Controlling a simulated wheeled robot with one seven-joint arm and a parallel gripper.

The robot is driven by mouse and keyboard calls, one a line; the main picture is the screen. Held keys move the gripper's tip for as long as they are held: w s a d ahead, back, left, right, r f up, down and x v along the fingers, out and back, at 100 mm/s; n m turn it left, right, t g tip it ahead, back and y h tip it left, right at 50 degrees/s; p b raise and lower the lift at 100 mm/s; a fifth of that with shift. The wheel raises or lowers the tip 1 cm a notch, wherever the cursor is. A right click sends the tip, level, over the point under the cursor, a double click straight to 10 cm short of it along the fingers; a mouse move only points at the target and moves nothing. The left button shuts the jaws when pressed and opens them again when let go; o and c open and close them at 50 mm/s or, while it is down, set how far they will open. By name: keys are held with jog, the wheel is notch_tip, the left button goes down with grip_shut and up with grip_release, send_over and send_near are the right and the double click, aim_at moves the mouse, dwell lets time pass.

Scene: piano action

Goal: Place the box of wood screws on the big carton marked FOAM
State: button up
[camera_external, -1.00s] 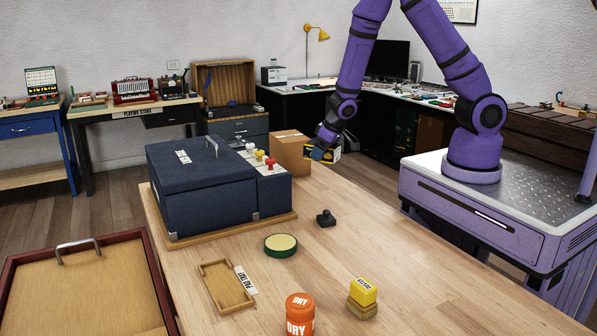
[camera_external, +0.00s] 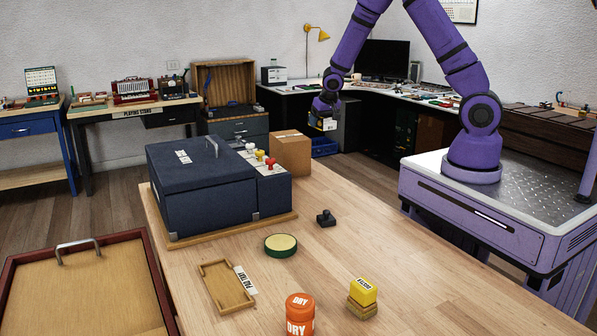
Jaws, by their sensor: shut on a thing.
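My gripper (camera_external: 325,108) is at the upper middle, beyond the far end of the wooden table. It points down and is shut on a small box (camera_external: 326,124) with a pale side and a dark top with some yellow, which I take for the box of wood screws; its print is too small to read. A brown cardboard carton (camera_external: 291,155) stands at the table's far end, behind the dark blue case. No FOAM mark is legible on it from here. The held box appears above and to the right of the carton, apart from it in the picture.
The dark blue case (camera_external: 200,195) with coloured knobs stands left of the carton. A black stamp-like piece (camera_external: 326,218), a round green-rimmed tin (camera_external: 281,243) and a yellow block (camera_external: 363,291) are on the table (camera_external: 420,270).

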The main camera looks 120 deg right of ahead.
send_over(288, 135)
jog(key=shift+a+f, duration=0.4)
jog(key=shift+f, duration=2)
jog(key=shift+a+f, duration=0.1)
jog(key=o, duration=1.2)
jog(key=shift+s, duration=0.1)
jog(key=shift+o, duration=0.2)
jog(key=v, duration=1.2)
